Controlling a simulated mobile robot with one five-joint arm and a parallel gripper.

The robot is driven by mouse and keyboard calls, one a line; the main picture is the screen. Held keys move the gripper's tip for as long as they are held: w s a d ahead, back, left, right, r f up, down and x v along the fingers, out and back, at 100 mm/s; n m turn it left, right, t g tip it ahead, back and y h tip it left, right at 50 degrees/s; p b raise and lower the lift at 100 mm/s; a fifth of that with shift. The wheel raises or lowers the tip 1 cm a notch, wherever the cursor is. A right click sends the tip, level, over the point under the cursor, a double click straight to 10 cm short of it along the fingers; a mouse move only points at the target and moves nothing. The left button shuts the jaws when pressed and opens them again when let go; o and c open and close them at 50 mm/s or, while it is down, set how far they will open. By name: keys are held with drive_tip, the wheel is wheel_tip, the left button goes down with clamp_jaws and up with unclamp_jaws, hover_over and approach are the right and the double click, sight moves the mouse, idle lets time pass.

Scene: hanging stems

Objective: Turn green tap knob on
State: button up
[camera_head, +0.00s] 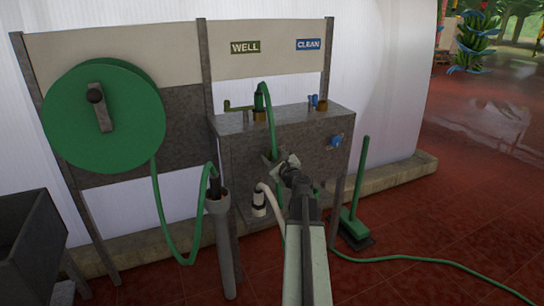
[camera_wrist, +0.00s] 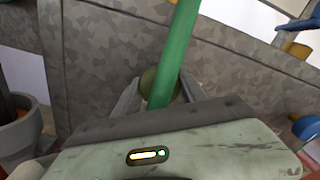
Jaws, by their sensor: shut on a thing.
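The green tap knob (camera_wrist: 147,80) is round and olive green, on the grey front panel. In the wrist view it sits between the two fingers of my gripper (camera_wrist: 158,95), which is shut on it. A green hose (camera_wrist: 178,50) runs down across the front of the knob and hides part of it. In the head view my gripper (camera_head: 283,161) is against the front of the grey tap box (camera_head: 243,160) and mostly hides the knob. The hose also shows there (camera_head: 270,115), hanging from the brass tap under the WELL sign (camera_head: 245,47).
A blue knob (camera_head: 335,141) is to the right on the box, below the CLEAN sign (camera_head: 308,44). A green hose reel (camera_head: 125,130) hangs left. A grey pipe holder (camera_head: 222,240), a white fitting (camera_head: 259,205) and a green broom (camera_head: 355,215) stand near my arm.

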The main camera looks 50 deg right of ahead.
drive_tip(key=n, duration=0.5)
drive_tip(key=shift+w+n, duration=0.1)
drive_tip(key=shift+n, duration=0.2)
drive_tip(key=n, duration=0.5)
drive_tip(key=shift+n, duration=0.6)
drive_tip(key=o, duration=1.4)
drive_tip(key=shift+c, duration=0.2)
drive_tip(key=v, duration=0.7)
drive_tip(key=shift+s+a, duration=0.15)
drive_tip(key=shift+s, duration=0.2)
